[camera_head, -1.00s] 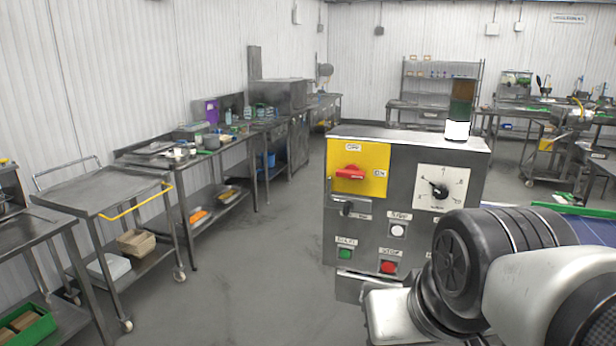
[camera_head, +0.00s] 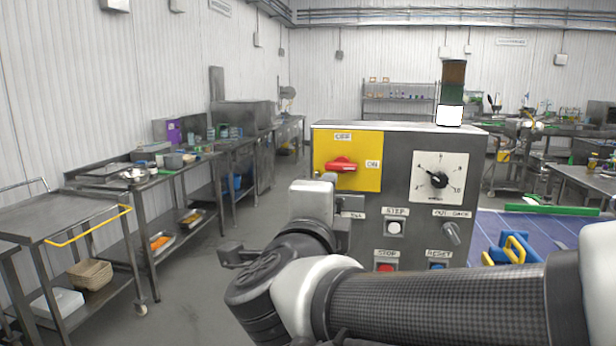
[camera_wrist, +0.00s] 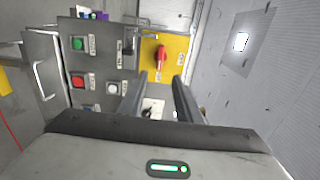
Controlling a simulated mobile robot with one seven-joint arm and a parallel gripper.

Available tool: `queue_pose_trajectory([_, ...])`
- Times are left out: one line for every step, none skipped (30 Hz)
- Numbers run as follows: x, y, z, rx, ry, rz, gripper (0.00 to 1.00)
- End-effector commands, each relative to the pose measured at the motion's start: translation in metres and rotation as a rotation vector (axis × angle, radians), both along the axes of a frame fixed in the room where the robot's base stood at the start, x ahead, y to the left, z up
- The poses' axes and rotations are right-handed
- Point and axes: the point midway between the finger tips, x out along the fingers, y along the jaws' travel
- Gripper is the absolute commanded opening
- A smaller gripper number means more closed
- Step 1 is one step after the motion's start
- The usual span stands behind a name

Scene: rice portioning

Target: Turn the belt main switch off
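The belt main switch is a red rotary handle (camera_head: 341,164) on a yellow plate (camera_head: 330,183) at the upper left of the grey control panel. Its handle lies level, pointing to the ON label; the OFF label is above. In the wrist view the panel appears turned sideways, with the red handle (camera_wrist: 161,58) just beyond the fingertips. My gripper (camera_wrist: 161,78) is open and empty. Its two dark fingers lie to either side of the handle's line, and I see no contact. In the head view my wrist is in front of the panel's lower left, and the fingers cannot be made out.
A black dial (camera_head: 438,179) sits right of the yellow plate. Below are a white STEP button (camera_head: 394,228), a red STOP button (camera_head: 386,267) and a grey selector (camera_head: 452,234). A signal tower (camera_head: 451,95) stands on top. A blue belt surface (camera_head: 490,228) lies right.

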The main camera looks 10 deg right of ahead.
Motion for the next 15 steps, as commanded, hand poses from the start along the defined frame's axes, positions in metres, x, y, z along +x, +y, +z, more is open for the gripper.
queue_pose_trajectory([0.003, -0.002, 0.000, 0.001, 0.001, -0.004, 0.31])
queue_pose_trajectory([0.006, -0.002, 0.000, 0.000, 0.000, -0.005, 0.31])
queue_pose_trajectory([0.011, -0.004, 0.000, 0.000, 0.001, -0.005, 0.31])
queue_pose_trajectory([0.015, -0.006, 0.000, 0.000, 0.001, -0.005, 0.31])
queue_pose_trajectory([0.020, -0.007, 0.000, -0.001, 0.000, -0.004, 0.31])
queue_pose_trajectory([0.028, -0.010, -0.001, -0.002, 0.001, -0.006, 0.31])
queue_pose_trajectory([0.034, -0.012, 0.000, -0.003, 0.001, -0.004, 0.31])
queue_pose_trajectory([0.040, -0.013, -0.001, -0.003, 0.002, -0.004, 0.31])
queue_pose_trajectory([0.049, -0.016, 0.000, -0.003, 0.001, -0.005, 0.31])
queue_pose_trajectory([0.055, -0.018, -0.001, -0.004, 0.001, -0.004, 0.31])
queue_pose_trajectory([0.061, -0.020, 0.000, -0.004, 0.000, -0.004, 0.31])
queue_pose_trajectory([0.070, -0.023, -0.001, -0.004, 0.001, -0.004, 0.31])
queue_pose_trajectory([0.076, -0.025, 0.000, -0.004, 0.000, -0.004, 0.31])
queue_pose_trajectory([0.082, -0.028, -0.001, -0.005, 0.001, -0.004, 0.31])
queue_pose_trajectory([0.091, -0.030, 0.000, -0.005, 0.000, -0.004, 0.31])
